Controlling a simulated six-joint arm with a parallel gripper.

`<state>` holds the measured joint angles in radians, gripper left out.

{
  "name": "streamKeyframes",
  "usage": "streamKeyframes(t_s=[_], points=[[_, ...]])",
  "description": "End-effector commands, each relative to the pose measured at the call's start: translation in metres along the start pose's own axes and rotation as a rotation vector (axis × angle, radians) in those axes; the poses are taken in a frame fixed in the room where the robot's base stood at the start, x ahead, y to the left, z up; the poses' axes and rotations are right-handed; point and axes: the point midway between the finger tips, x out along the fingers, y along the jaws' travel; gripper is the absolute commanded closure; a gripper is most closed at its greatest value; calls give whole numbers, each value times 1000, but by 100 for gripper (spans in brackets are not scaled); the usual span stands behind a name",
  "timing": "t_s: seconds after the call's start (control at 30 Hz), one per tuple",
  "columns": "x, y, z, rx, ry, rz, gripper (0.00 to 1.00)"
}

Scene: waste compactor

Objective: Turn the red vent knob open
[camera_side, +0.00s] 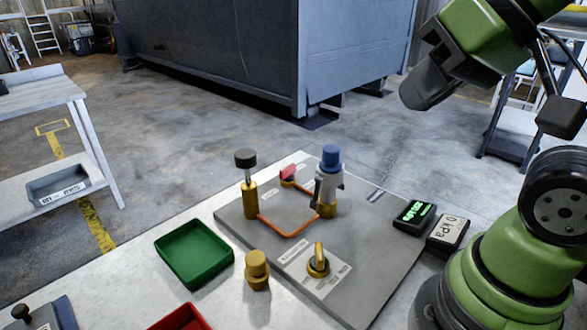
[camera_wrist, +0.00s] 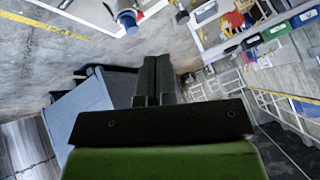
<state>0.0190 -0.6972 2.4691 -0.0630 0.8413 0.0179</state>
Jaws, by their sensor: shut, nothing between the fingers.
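The red vent knob (camera_side: 289,173) is a small red handle at the back of the grey panel (camera_side: 372,283) in the side view. It sits on a brass-coloured base, between a black-topped brass post (camera_side: 250,198) and a blue-capped valve (camera_side: 330,170). My gripper (camera_wrist: 157,62) is shut and empty in the wrist view, with its two dark fingers together. My arm is raised at the right of the side view, well away from the knob. I cannot make out the knob in the wrist view.
An orange pipe (camera_side: 290,232) joins the panel fittings. A yellow-handled valve (camera_side: 318,262) and a brass plug (camera_side: 257,270) are nearer the front. A green tray (camera_side: 194,254) lies left of the panel. Two small displays (camera_side: 414,214) (camera_side: 447,234) stand at the right. Space above the panel is free.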

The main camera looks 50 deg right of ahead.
Motion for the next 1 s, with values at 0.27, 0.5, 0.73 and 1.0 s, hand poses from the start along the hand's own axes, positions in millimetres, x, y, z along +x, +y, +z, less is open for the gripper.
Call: streamKeyframes(t_s=[0.27, 0.5, 0.73, 1.0], points=[[38, 47, -138, -414, 261, 344, 100], [114, 72, -221, -964, 336, 367, 100], [214, 106, -202, -1428, 219, 64, 100], [268, 144, -130, -1655, 57, -306, 100]])
